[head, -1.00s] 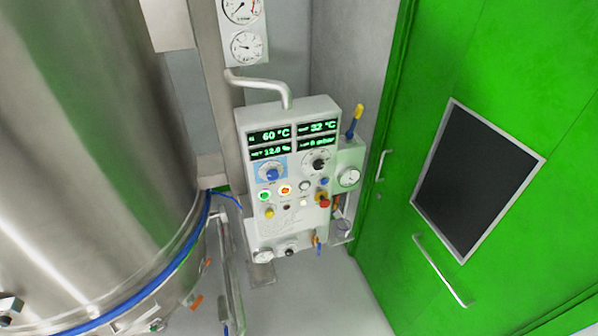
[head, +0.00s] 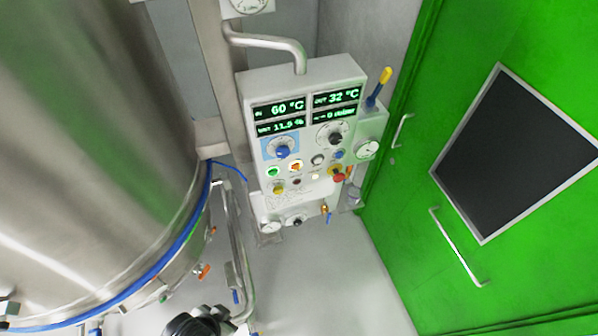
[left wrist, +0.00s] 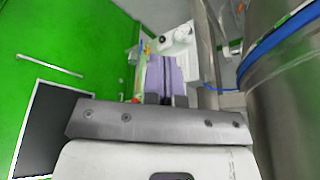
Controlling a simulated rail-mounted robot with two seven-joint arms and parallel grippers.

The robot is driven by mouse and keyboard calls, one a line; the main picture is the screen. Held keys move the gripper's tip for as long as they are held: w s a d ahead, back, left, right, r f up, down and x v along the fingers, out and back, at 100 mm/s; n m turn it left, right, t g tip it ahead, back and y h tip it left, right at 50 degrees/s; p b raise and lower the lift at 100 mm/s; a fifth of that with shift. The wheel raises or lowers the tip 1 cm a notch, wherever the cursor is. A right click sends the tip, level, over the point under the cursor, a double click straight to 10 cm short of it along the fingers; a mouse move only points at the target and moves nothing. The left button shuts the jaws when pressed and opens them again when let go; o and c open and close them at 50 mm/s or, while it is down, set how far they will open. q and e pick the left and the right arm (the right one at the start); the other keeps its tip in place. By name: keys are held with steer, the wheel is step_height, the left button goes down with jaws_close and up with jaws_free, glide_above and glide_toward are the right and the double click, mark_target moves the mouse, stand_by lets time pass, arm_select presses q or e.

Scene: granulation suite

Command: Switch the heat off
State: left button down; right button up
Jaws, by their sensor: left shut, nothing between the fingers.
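The grey control panel (head: 350,68) stands upright on a post, with green displays reading 60 °C, 32 °C, about 11.9 % and 0. Below them are a blue knob (head: 283,152) on a light-blue plate and a black dial knob (head: 335,138). Lower are a green lit button (head: 273,171), an orange lit button (head: 296,166), a yellow knob (head: 278,189) and a red knob (head: 339,177) on yellow. Labels are too small to read. My left gripper (head: 200,322) is dark, shut and empty at the bottom edge, apart from the panel; its fingertips are unclear there.
A large steel vessel (head: 90,130) with a blue band fills the left. A green door (head: 400,235) with a dark window and handle stands at right. A pipe (head: 262,40) runs into the panel top. A yellow-and-blue lever (head: 378,88) sticks up beside it. Grey floor (head: 350,275) is clear.

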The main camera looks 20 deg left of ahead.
arm_select(q)
steer(key=w+d+f+m+t+y+b, duration=0.1)
steer(key=w+f+t+y+b, duration=0.2)
steer(key=w, duration=0.5)
steer(key=w+d+f+m+y+b, duration=0.1)
steer(key=w+f+b, duration=0.3)
steer(key=w+b, duration=0.25)
steer(key=w+f+m+t+y+b, duration=0.2)
steer(key=w+f+b, duration=0.1)
steer(key=w, duration=0.6)
steer(key=w+d+r+m+t+y+b, duration=0.2)
steer(key=w+d+r+b, duration=0.2)
steer(key=w, duration=0.3)
steer(key=w+d+r+m+t+y+b, duration=0.2)
steer(key=w+d+r+t+y+b, duration=0.1)
steer(key=w, duration=0.3)
steer(key=shift+w+d+r+y+b, duration=0.3)
steer(key=shift+w+d+r+b, duration=0.1)
steer(key=shift+r, duration=0.05)
